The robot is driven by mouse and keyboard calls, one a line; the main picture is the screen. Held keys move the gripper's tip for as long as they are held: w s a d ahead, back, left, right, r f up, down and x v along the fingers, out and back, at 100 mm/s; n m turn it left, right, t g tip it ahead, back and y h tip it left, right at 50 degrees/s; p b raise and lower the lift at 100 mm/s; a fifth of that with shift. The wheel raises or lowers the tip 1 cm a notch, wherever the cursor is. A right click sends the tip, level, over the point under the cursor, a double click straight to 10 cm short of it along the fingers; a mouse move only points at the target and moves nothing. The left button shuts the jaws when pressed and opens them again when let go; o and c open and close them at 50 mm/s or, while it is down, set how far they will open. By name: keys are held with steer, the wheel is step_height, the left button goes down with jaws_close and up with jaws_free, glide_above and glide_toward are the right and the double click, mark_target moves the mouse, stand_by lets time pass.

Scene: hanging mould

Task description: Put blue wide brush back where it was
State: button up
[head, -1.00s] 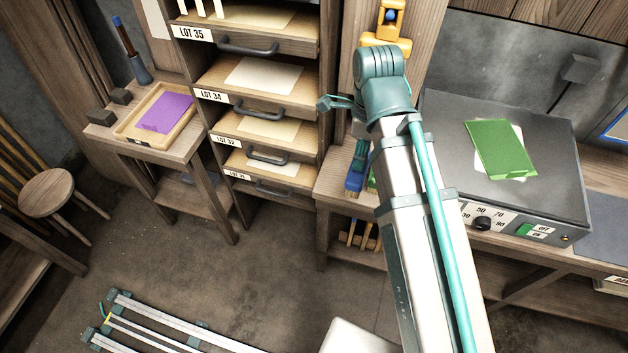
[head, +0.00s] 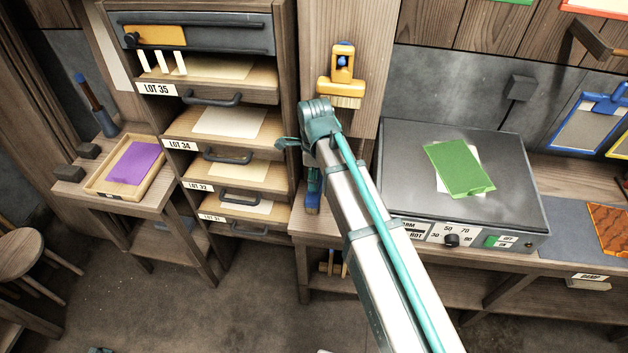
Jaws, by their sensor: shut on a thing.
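The blue wide brush (head: 312,200) shows as a small blue block with a brown lower edge, just left of my arm. My gripper (head: 314,180) is mostly hidden behind my own arm; a teal part of it shows directly above the brush. It is shut on the brush, which points downward in front of the wooden column, above the left end of the bench. The grip itself is not clearly visible. A yellow wide brush (head: 341,85) with pale bristles hangs on the wooden column above my wrist, with a blue spot in its handle.
A shelf rack (head: 285,120) with several labelled trays stands at left. A grey hot plate (head: 400,190) with a green sheet (head: 458,167) sits on the bench at right. A side table (head: 165,200) holds a wooden tray with a purple sheet. The floor in front is clear.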

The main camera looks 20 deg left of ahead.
steer(key=shift+w+a+f, duration=0.2)
steer(key=shift+w+f, duration=0.2)
steer(key=shift+f, duration=0.1)
steer(key=shift+f+p, duration=0.5)
steer(key=shift+f, duration=1.1)
steer(key=shift+f, duration=0.15)
steer(key=o, duration=1)
step_height(320, 180, up, 12)
steer(key=b, duration=0.3)
